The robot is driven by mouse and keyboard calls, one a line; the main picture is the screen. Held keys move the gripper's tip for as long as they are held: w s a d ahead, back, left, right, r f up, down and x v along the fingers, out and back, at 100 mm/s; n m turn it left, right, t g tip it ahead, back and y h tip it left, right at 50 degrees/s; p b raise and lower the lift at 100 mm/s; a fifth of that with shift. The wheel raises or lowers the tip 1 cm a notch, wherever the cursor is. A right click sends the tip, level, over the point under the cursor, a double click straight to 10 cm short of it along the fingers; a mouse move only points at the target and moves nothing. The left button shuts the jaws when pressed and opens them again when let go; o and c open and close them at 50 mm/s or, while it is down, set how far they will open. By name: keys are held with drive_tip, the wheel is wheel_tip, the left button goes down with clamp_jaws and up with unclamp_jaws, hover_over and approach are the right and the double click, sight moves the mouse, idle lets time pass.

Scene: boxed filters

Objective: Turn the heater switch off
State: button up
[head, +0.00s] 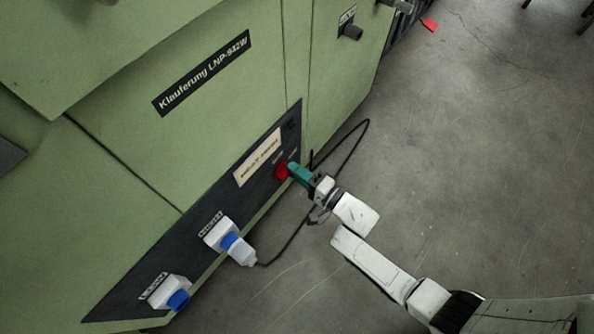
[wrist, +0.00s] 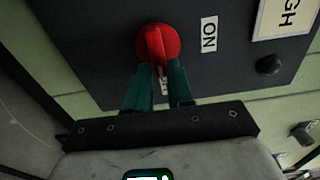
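The heater switch is a round red knob with a raised ridge (wrist: 157,45) on the machine's dark panel. Its ridge runs nearly up and down in the wrist view, and an ON label (wrist: 209,35) sits to its right. In the head view the red knob (head: 281,171) is partly covered by my gripper (head: 292,168). My gripper (wrist: 160,68) has teal fingers, set apart, with their tips at the knob's lower edge. I cannot tell whether they touch it. A small pale label between the fingers is mostly hidden.
The green machine (head: 130,140) fills the left. Two white sockets with blue parts, one nearer (head: 172,293) and one farther (head: 230,241), sit lower on the panel. A black cable (head: 290,243) loops behind my gripper. The concrete floor (head: 470,180) on the right is mostly clear.

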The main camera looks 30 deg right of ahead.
drive_tip(key=o, duration=0.3)
drive_tip(key=p+v, duration=0.3)
drive_tip(key=v, duration=0.7)
drive_tip(key=shift+s, duration=0.4)
drive_tip(key=shift+w+d+r, duration=0.1)
